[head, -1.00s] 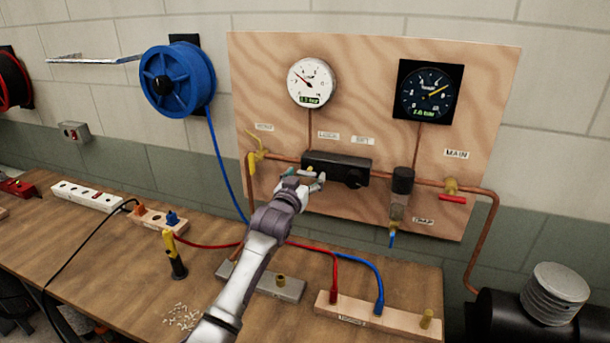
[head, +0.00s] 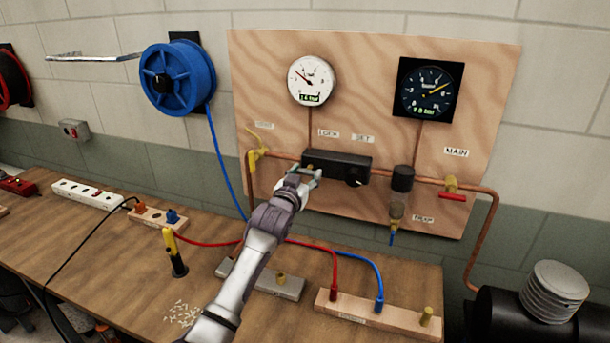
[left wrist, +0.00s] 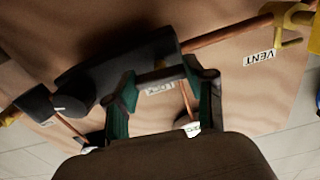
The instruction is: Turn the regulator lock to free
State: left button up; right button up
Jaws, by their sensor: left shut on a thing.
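The regulator (head: 350,167) is a black horizontal block on the copper pipe of the wooden panel, with LOCK and SET labels above it. A round knob with a pale mark (head: 356,183) faces out at its right end. My left gripper (head: 305,174) is at its left part, under the LOCK label. In the left wrist view, the green-sided fingers (left wrist: 163,76) stand on both sides of a short dark bar, the regulator lock, and are shut on it. The regulator body (left wrist: 110,70) lies just behind. The lock's exact angle is hard to tell. My right gripper is out of view.
The yellow VENT valve (head: 257,152) is close to the left of my gripper. A white gauge (head: 311,82) and a dark gauge (head: 429,88) sit above. Hoses and blocks lie on the bench below.

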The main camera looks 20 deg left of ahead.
pick_arm(q)
jog(key=m, duration=0.8)
jog(key=shift+m+p, duration=0.3)
jog(key=m, duration=0.4)
jog(key=shift+p, duration=0.35)
jog(key=shift+m+p, duration=0.35)
jog(key=shift+m, duration=1.95)
jog(key=o, duration=1.2)
jog(key=shift+c, duration=0.2)
